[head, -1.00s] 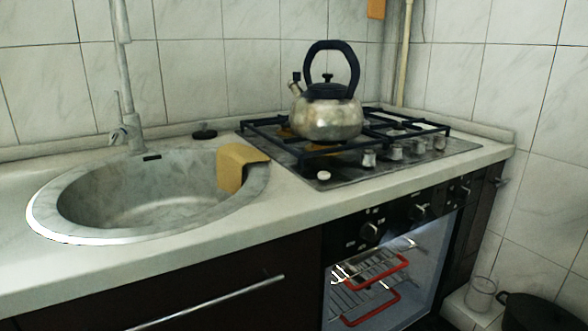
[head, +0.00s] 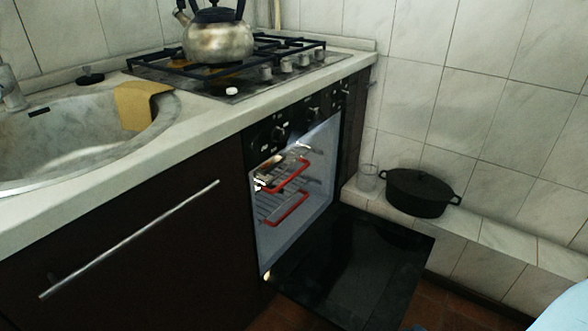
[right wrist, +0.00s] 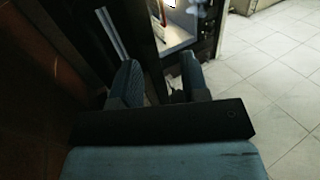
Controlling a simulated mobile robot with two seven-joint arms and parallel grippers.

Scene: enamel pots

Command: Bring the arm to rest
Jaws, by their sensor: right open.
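My right gripper (right wrist: 160,82) shows in the right wrist view. Its two blue-grey fingers are apart with nothing between them. Beyond the fingers are dark upright panels and a lit white opening at the top. No contact with anything is visible. In the head view a pale blue part, probably my right arm (head: 566,312), shows at the lower right corner; the gripper itself is outside that view. My left gripper is in neither view.
The oven door (head: 355,262) hangs open and low, with red-edged racks (head: 285,208) inside the lit oven. A kettle (head: 218,40) stands on the hob. A black lidded pot (head: 420,195) and a glass (head: 367,178) stand on the tiled ledge.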

